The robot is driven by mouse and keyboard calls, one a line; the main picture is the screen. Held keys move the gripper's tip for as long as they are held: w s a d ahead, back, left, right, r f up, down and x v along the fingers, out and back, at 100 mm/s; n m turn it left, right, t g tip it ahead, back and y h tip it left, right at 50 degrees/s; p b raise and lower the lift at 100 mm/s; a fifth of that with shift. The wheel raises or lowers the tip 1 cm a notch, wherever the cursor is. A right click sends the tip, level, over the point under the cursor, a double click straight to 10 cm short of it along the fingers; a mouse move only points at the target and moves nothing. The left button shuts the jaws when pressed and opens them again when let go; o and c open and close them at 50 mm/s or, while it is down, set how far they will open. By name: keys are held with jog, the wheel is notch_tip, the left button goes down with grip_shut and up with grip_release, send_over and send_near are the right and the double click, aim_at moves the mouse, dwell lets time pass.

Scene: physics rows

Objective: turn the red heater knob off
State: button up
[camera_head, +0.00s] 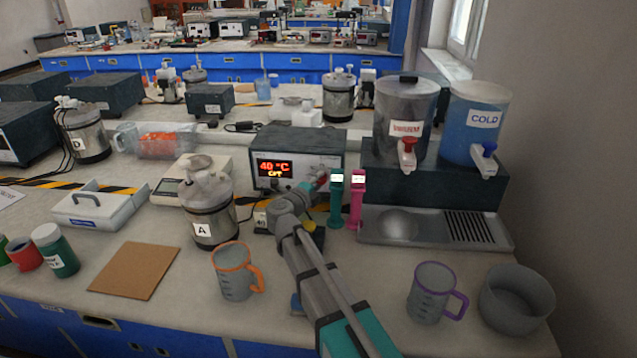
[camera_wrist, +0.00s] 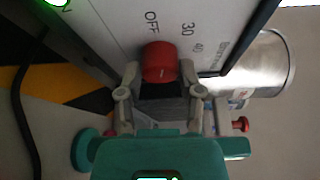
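The red heater knob (camera_wrist: 160,62) is on the white front panel (camera_wrist: 115,25) of the heater, which also shows in the head view (camera_head: 320,160). In the wrist view, "OFF", "30" and "40" are printed around the knob. My gripper (camera_wrist: 160,75) has one finger at each side of the knob and looks shut on it. In the head view my gripper (camera_head: 321,183) is at the right part of the heater's front. The heater's red display (camera_head: 275,168) reads "40 °C" with a smaller, unclear line below. The knob's pointer direction is unclear.
Green (camera_head: 337,200) and pink (camera_head: 356,200) upright holders stand close right of my gripper. Jar A (camera_head: 212,225) stands to the left. A drip tray (camera_head: 440,238) lies right, below two dispensers. An orange-rimmed jug (camera_head: 232,278) and purple-rimmed jug (camera_head: 430,300) flank my arm.

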jog(key=o, duration=0.4)
jog(key=shift+v, duration=3.8)
